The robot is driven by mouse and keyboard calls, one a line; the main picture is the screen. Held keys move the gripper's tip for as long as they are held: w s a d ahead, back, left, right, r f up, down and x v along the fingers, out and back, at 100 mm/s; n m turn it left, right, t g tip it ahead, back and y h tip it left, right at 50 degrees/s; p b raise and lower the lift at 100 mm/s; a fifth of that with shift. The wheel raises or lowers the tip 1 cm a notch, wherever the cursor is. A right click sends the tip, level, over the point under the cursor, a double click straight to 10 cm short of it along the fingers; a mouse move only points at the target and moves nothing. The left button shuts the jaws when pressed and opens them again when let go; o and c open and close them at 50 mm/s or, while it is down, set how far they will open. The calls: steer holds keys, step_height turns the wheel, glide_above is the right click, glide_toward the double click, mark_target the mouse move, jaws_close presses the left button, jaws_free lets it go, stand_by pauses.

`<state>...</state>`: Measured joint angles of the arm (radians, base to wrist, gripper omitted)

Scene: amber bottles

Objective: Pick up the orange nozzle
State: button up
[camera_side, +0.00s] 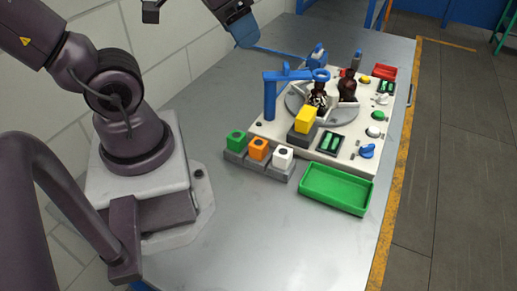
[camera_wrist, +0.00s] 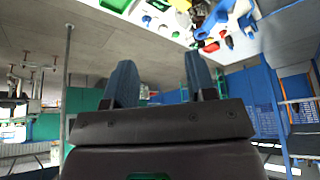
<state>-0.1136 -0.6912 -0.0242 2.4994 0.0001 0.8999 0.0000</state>
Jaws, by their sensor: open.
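The orange nozzle (camera_side: 258,148) is a small block with a dark round hole in its top. It sits in the middle of a grey holder (camera_side: 270,174), between a green nozzle (camera_side: 236,140) and a white nozzle (camera_side: 283,156). My gripper (camera_side: 243,30) is high at the top edge of the side view, well above and apart from the nozzles. In the wrist view its two blue fingers (camera_wrist: 158,62) are spread with nothing between them. I cannot make out the orange nozzle in the wrist view.
A white station (camera_side: 338,157) with amber bottles (camera_side: 347,86), a blue post with an arm (camera_side: 270,97) and a yellow block (camera_side: 305,119) stands behind the holder. An empty green tray (camera_side: 336,190) is to the right. The table's front (camera_side: 260,240) is clear.

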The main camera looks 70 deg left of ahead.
steer(key=a+f+m+g+y, duration=0.2)
steer(key=a+f+g, duration=0.3)
steer(key=f, duration=0.3)
steer(key=m+h, duration=0.3)
steer(key=m, duration=2.3)
glide_above(259, 142)
step_height(259, 142, down, 9)
steer(key=f, duration=0.7)
steer(key=shift+w+d+f, duration=0.1)
steer(key=shift+w+f, duration=0.1)
steer(key=shift+s+f, duration=0.15)
steer(key=shift+f, duration=0.85)
steer(key=shift+s+f, duration=0.15)
steer(key=shift+f, duration=1.75)
